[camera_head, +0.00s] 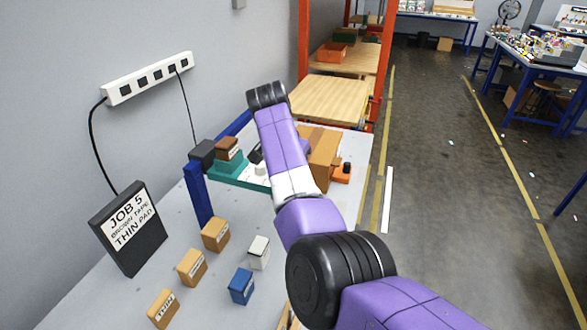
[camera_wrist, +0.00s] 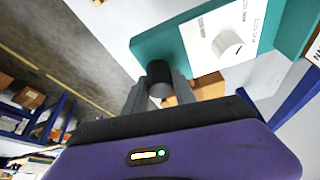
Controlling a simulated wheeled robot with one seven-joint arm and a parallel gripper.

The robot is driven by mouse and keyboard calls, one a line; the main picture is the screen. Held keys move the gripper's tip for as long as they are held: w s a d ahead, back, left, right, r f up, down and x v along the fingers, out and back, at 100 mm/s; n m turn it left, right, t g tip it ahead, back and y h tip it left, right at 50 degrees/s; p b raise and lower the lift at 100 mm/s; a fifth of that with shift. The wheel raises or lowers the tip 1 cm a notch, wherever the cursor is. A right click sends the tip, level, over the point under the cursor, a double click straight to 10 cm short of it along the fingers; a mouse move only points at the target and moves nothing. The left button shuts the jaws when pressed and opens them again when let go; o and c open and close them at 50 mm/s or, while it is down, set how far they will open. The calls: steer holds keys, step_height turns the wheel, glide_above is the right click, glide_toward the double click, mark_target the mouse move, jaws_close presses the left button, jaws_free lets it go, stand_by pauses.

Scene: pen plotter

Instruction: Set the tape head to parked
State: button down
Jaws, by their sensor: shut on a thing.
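In the wrist view my gripper (camera_wrist: 161,83) is shut on a dark round knob (camera_wrist: 158,70), with one grey finger on each side of it. The knob sits beside the edge of a teal machine base (camera_wrist: 150,44). What it joins to below is hidden. A white dial (camera_wrist: 227,44) with a pointer mark is on the machine's white panel (camera_wrist: 205,35); its lettering is too small to read. In the head view the teal base (camera_head: 233,168) shows left of my arm, which hides my gripper and the held knob. I cannot make out the tape head for certain.
A blue post (camera_head: 198,195), brown block (camera_head: 228,148), large cardboard box (camera_head: 325,150) and orange part with a black knob (camera_head: 342,173) stand around the machine. Several small boxes and a job sign (camera_head: 128,228) are nearer.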

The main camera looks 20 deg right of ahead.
steer(key=shift+s+a, duration=0.2)
steer(key=c, duration=1)
jaws_free()
steer(key=b+v, duration=0.1)
steer(key=v, duration=0.7)
steer(key=shift+s+f, duration=0.1)
